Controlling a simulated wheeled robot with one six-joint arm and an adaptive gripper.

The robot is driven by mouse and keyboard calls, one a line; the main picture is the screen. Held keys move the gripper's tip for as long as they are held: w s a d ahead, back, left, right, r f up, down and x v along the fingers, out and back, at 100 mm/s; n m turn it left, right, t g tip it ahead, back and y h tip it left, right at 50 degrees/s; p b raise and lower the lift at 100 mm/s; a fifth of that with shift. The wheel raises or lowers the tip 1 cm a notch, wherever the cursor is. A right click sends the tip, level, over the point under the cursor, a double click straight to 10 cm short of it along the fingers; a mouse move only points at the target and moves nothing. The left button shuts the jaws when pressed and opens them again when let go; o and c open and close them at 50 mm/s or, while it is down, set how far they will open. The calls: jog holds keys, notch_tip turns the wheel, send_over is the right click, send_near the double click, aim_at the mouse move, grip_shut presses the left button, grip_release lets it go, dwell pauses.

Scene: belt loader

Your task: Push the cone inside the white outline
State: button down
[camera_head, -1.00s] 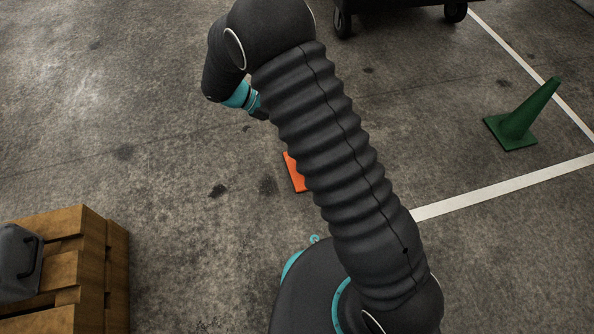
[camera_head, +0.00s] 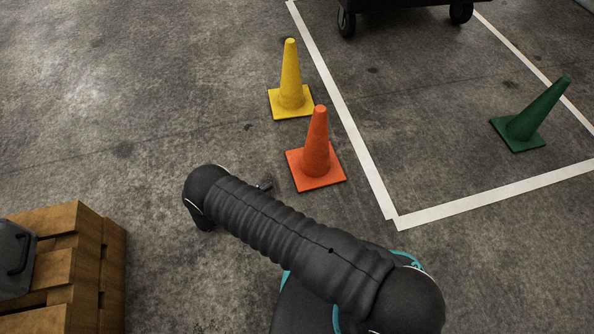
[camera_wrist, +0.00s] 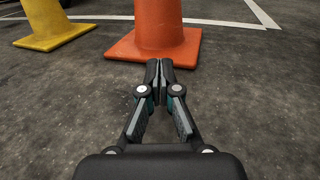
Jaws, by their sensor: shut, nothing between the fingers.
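An orange cone (camera_head: 317,148) stands upright on the floor just left of the white outline (camera_head: 361,149), outside it. A yellow cone (camera_head: 291,82) stands upright behind it to the left, also outside. A green cone (camera_head: 533,112) stands inside the outline at the right. My gripper (camera_wrist: 160,65) is shut and empty, low over the floor. In the wrist view its tips point at the front of the orange cone's base (camera_wrist: 152,47); whether they touch it I cannot tell. The yellow cone's base (camera_wrist: 50,35) is at the upper left there. In the head view my arm hides most of the gripper.
A dark wheeled cart (camera_head: 404,5) stands at the back, at the outline's far end. Wooden pallets (camera_head: 88,262) with a grey case (camera_head: 14,255) on them are at the lower left. The floor inside the outline between cart and green cone is bare.

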aim_at(305, 166)
jog(key=x, duration=1.4)
jog(key=shift+f, duration=0.15)
jog(key=shift+p, duration=0.3)
